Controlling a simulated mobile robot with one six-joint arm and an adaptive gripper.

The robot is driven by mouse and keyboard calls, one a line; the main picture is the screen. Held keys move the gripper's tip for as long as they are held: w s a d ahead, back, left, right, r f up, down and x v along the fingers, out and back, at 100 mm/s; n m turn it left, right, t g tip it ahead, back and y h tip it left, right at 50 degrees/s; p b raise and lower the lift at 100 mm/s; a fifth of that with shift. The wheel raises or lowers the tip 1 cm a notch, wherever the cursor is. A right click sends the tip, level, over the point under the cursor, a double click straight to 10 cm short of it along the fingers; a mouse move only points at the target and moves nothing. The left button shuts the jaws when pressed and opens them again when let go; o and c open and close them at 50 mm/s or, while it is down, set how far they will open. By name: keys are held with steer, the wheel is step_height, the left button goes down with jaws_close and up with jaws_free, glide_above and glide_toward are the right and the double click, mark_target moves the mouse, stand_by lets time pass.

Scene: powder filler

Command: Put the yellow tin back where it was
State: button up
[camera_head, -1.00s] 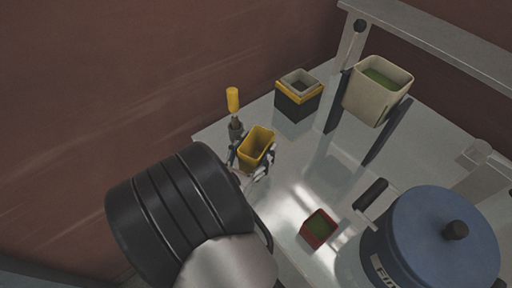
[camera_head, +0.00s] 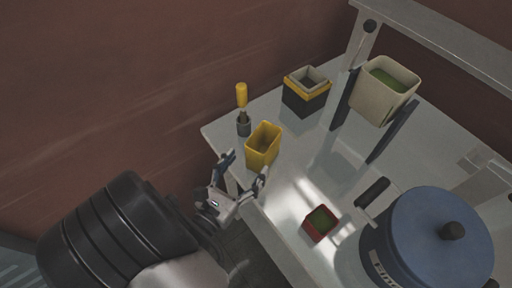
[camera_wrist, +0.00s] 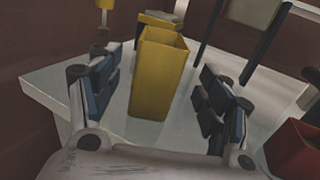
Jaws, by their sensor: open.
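The yellow tin (camera_head: 263,147) stands upright and open-topped on the white table, near its left corner. It looks empty in the head view. My gripper (camera_head: 243,176) is open, just off the table's near edge, apart from the tin. In the wrist view the tin (camera_wrist: 158,75) stands ahead, between and beyond the open fingers (camera_wrist: 158,97), with clear space around it.
A yellow-handled tool (camera_head: 242,108) stands left of the tin. A black and yellow box (camera_head: 306,100) and a cream bin (camera_head: 384,92) with green contents are behind. A red tin (camera_head: 319,224) and a blue-lidded pot (camera_head: 428,235) stand to the right.

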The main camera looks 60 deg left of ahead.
steer(key=shift+v, duration=1.6)
